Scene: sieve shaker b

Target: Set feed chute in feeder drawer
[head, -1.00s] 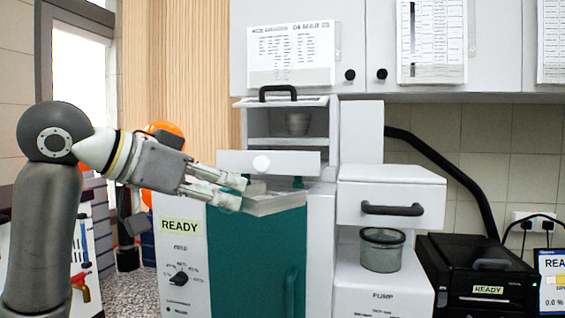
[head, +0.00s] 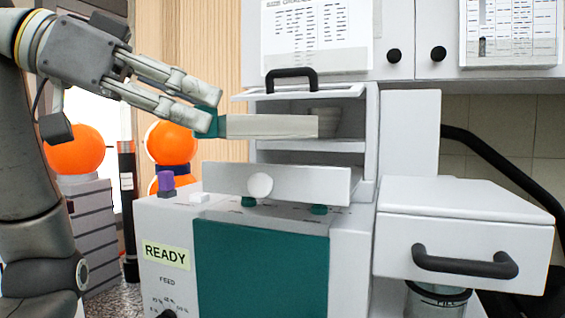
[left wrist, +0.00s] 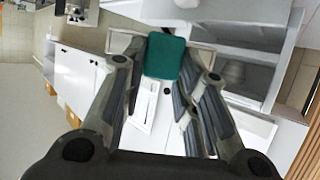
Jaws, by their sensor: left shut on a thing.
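The feed chute is a light grey trough (head: 270,126) with a teal end block (head: 208,122). My left gripper (head: 205,112) is shut on the teal end and holds the chute level in the air. In the left wrist view the teal end (left wrist: 164,56) sits between the fingers. The feeder drawer (head: 300,186), with a white round knob, sticks out from the white cabinet below the chute. A clear gap shows between chute and drawer in the head view. The drawer's inside is barely visible. My right gripper is not in view.
A raised flap with a black handle (head: 292,78) tops the cabinet. A grey cup (head: 324,122) stands inside, partly hidden by the chute. A white drawer with a black handle (head: 464,262) is at right. The teal-fronted machine (head: 262,268) stands below.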

